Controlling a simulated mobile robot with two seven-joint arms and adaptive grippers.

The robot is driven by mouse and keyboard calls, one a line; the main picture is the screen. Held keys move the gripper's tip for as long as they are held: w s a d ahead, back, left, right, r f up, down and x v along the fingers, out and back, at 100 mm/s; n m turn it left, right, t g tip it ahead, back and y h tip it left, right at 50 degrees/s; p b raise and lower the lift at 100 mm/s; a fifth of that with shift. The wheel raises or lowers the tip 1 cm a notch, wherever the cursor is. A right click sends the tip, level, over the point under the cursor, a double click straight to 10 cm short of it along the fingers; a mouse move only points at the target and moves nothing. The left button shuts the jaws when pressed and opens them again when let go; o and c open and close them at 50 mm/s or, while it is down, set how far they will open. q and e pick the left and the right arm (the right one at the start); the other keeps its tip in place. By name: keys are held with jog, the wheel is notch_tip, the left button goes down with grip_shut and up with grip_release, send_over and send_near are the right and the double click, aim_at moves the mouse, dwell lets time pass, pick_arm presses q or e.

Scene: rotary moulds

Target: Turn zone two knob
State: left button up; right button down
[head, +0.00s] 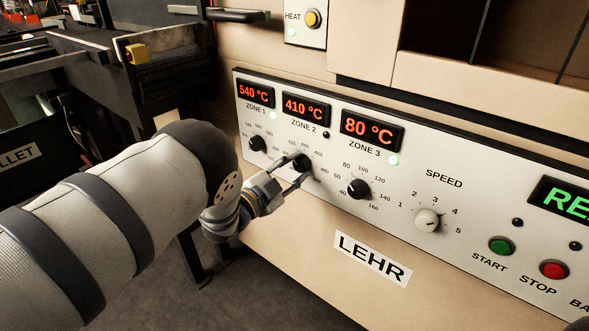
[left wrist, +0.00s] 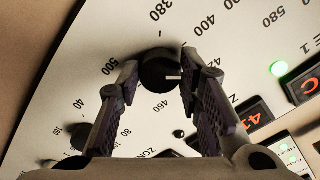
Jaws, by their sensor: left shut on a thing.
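The zone two knob (head: 301,162) is a small black dial on the pale panel, below the red 410 °C display (head: 306,109). My left gripper (head: 297,172) reaches it from the left, with its two fingers closed around the knob's sides. In the left wrist view the knob (left wrist: 158,72) sits between the fingertips of my left gripper (left wrist: 160,75), and its white mark points right. The right finger partly covers the scale near that mark. The small lamp (head: 326,135) beside the ZONE 2 label is dark. My right gripper is not seen.
The zone 1 knob (head: 258,143) and zone 3 knob (head: 358,188) stand close on either side. The speed knob (head: 427,220), green start button (head: 501,246) and red stop button (head: 553,270) are further right. A dark handle (head: 238,15) juts out above.

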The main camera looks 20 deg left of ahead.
pick_arm(q)
jog(key=o, duration=1.2)
jog(key=shift+c, duration=0.2)
jog(key=shift+s, duration=0.1)
jog(key=v, duration=1.2)
